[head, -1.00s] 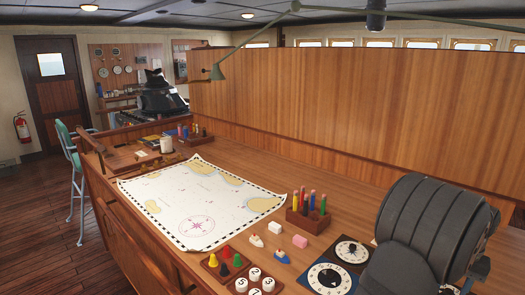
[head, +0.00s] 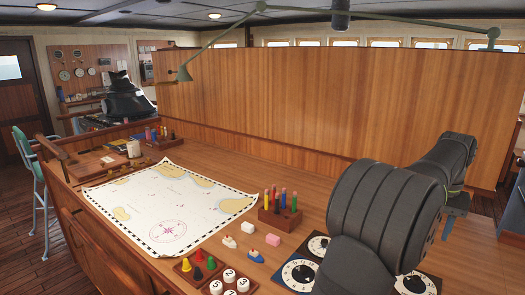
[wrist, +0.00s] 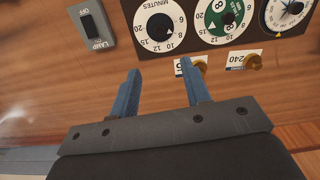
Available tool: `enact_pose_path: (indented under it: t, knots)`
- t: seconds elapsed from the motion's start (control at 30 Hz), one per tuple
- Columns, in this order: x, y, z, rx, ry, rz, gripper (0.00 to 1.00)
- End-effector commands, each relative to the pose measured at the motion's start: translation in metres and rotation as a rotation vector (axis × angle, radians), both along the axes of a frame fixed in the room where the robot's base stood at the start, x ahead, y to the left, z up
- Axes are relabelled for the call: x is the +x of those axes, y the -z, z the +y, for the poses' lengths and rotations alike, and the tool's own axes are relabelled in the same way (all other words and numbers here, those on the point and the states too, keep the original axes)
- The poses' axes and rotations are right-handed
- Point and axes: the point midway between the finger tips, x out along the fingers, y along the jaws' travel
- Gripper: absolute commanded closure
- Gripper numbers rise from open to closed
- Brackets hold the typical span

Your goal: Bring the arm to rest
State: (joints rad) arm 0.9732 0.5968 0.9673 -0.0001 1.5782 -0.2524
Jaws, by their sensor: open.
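My gripper (wrist: 160,72) shows in the wrist view with its two blue fingers apart and nothing between them. The fingers are over a wooden surface, below a row of dials. In the head view my dark padded arm is bent at the right, over the right part of the chart desk (head: 325,185).
A minutes dial (wrist: 160,26), a green dial (wrist: 225,17), a lamp switch (wrist: 92,24) and brass knobs (wrist: 252,62) lie near the fingers.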

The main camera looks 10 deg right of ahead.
Motion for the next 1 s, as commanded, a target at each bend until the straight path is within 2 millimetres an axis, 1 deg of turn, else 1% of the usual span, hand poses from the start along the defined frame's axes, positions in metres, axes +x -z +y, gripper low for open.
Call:
enact_pose_path:
  t: [0.03,0.1,0.77,0.8,1.0]
  knots:
    - [0.0,0.011,0.0,0.002,0.0,0.001,0.57]
    - [0.0,0.025,0.0,0.001,0.0,0.002,0.57]
    - [-0.001,0.159,0.001,0.003,0.0,0.002,0.57]
    - [0.0,0.155,0.0,-0.001,0.038,-0.001,0.57]
    - [0.0,0.154,0.0,0.0,0.203,0.0,0.57]
